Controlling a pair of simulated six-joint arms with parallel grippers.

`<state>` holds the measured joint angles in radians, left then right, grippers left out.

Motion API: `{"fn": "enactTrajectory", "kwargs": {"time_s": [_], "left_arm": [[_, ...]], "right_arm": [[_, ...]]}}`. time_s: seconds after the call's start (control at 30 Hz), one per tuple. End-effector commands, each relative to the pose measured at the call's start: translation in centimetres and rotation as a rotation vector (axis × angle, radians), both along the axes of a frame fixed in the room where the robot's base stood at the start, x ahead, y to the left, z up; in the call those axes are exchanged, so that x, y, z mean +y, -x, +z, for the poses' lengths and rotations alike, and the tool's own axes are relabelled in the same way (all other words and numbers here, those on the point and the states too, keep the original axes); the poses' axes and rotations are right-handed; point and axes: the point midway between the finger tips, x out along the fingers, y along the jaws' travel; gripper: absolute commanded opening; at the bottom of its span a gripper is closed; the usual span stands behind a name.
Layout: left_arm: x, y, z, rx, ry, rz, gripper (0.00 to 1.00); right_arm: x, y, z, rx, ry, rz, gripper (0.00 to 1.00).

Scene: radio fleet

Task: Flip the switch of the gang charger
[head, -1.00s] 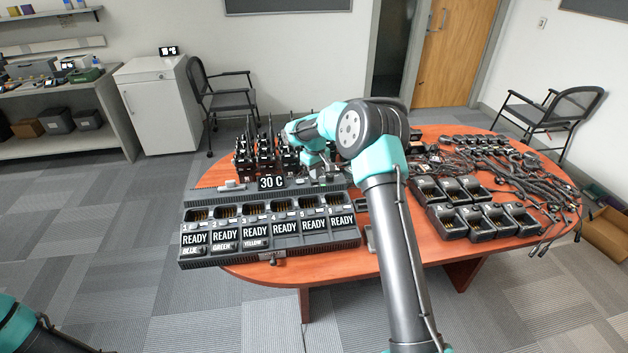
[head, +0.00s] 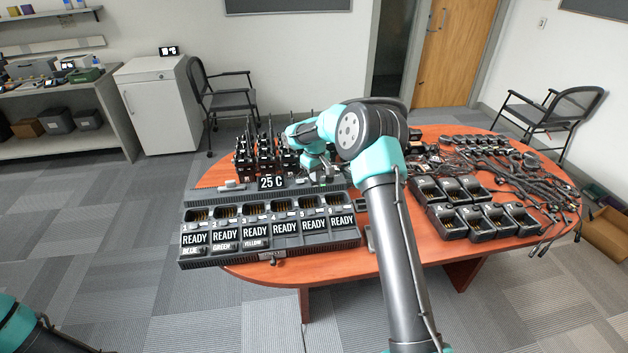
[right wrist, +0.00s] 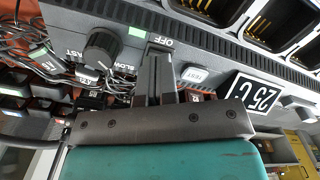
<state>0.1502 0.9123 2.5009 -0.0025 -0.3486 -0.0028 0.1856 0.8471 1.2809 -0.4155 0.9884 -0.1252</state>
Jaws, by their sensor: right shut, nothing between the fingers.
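The gang charger (head: 305,247) is a long dark grey unit on the left front of the orange table, with a row of bays labelled READY. Its small display (head: 271,183) reads 25 C, also in the right wrist view (right wrist: 257,97). My right gripper (head: 330,178) is over the back right of the charger. In the right wrist view its shut, empty fingers (right wrist: 156,58) point at the panel just below the OFF label (right wrist: 162,41). The switch is hidden or cannot be made out behind the fingertips. My left gripper is out of view.
A black knob (right wrist: 102,46) marked FAST and SLOW, a lit green light (right wrist: 137,31) and a pale button (right wrist: 194,74) flank the fingers. Radios (head: 265,152) stand behind the charger. Small chargers (head: 470,222) and tangled cables (head: 530,185) cover the table's right.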

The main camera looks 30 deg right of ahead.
Motion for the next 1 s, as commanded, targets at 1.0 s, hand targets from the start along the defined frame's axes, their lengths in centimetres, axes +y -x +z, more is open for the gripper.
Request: {"fn": "enactTrajectory", "kwargs": {"time_s": [1.0], "left_arm": [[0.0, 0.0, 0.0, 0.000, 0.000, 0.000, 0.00]], "right_arm": [[0.0, 0.0, -1.2, -0.001, 0.000, 0.000, 0.00]]}}
